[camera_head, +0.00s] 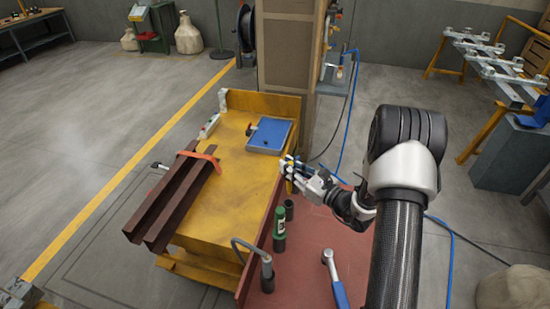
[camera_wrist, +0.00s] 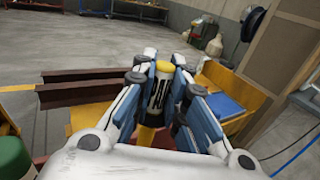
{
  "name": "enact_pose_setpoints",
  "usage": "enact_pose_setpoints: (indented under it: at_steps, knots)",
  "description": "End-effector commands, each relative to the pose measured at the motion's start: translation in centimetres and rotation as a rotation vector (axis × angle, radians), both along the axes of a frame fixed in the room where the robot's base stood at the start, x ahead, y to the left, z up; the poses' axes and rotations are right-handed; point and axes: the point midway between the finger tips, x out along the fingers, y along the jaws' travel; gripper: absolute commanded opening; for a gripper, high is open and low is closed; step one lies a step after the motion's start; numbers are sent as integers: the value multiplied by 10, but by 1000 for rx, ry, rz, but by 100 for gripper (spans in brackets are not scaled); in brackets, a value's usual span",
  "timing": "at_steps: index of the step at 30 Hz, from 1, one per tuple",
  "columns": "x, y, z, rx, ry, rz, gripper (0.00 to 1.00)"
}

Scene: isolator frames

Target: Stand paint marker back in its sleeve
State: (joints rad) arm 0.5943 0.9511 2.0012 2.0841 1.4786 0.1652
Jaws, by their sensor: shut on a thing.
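The paint marker (camera_wrist: 161,91) is upright between my gripper's fingers in the wrist view, with a yellow top, a dark lettered label and a yellow lower part. My gripper (camera_head: 291,168) is shut on it, above the red bench near the yellow cart's right edge. The fingers hide most of the marker in the head view. A dark, open-topped sleeve (camera_head: 289,211) stands on the red bench just below my gripper and looks empty. I cannot tell whether the marker's lower end is directly over it.
A green bottle-like item (camera_head: 280,221) stands in a dark holder beside the sleeve. A hooked tool (camera_head: 266,258) stands nearer, and a blue-handled wrench (camera_head: 335,281) lies to the right. The yellow cart (camera_head: 228,165) bears brown steel bars (camera_head: 170,202) and a blue tray (camera_head: 269,135).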

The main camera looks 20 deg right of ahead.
Motion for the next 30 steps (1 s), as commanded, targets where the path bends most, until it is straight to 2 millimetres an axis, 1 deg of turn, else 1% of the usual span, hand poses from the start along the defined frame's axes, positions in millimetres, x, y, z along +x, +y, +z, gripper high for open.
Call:
enact_pose_setpoints:
  at_steps: [5, 16, 18, 30]
  knots:
    - [0, 0, -5, 0, 0, 0, 0]
    - [0, 0, -29, -1, 0, 1, 0]
    - [0, 0, -26, -1, 0, 1, 0]
    - [0, 1, -26, 0, 0, 2, 0]
